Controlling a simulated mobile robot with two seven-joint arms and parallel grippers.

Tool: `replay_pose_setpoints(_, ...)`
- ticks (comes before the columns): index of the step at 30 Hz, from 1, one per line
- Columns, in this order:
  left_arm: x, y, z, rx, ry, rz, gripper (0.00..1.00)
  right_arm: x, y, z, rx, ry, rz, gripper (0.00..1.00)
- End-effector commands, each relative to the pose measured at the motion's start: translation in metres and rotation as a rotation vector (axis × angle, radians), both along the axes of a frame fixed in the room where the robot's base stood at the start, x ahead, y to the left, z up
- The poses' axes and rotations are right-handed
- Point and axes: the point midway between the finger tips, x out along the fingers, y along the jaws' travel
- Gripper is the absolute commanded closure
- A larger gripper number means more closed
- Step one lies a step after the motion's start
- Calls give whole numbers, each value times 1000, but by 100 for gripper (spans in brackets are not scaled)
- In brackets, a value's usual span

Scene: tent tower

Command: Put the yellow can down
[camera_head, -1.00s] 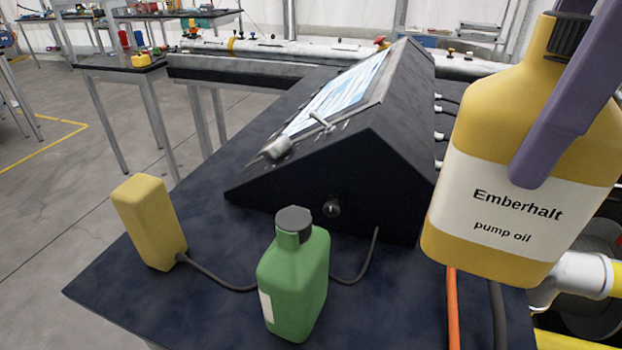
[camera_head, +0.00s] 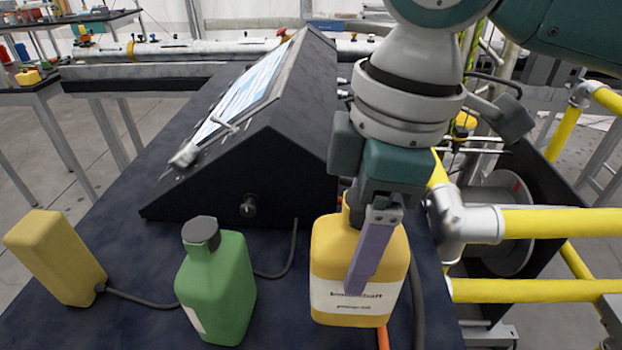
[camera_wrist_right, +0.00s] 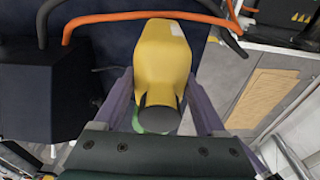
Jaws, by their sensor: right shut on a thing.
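The yellow can (camera_head: 328,262) has a white label and hangs upright or nearly so in my right gripper (camera_head: 362,262), over the right part of the dark table (camera_head: 130,235). One purple finger crosses its front face. The gripper hides the can's cap in the head view. In the right wrist view the can (camera_wrist_right: 163,55) sits between both purple fingers, dark cap towards the palm. I cannot tell whether its base touches the table. My left gripper is out of view.
A green jug (camera_head: 215,290) stands left of the can with a gap between. A yellow box (camera_head: 55,258) with a cable is farther left. A sloped black console (camera_head: 255,150) stands behind. An orange hose (camera_head: 383,338) runs close by the can. Yellow rails (camera_head: 555,222) are at right.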

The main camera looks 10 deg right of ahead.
Motion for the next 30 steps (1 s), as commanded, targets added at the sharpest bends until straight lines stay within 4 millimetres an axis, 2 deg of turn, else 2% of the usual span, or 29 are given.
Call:
replay_pose_setpoints(5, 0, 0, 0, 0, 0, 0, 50, 1, 0, -13, 1, 0, -1, 100)
replay_pose_setpoints(12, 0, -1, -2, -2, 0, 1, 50, 0, 1, -47, 1, -1, 0, 100)
replay_pose_setpoints(25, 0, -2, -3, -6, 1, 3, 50, 1, 1, -53, 1, -2, 0, 100)
replay_pose_setpoints(26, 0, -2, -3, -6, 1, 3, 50, 0, 0, -54, 0, -1, 0, 25)
replay_pose_setpoints(30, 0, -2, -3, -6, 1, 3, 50, 0, 0, -53, 0, -1, 0, 9)
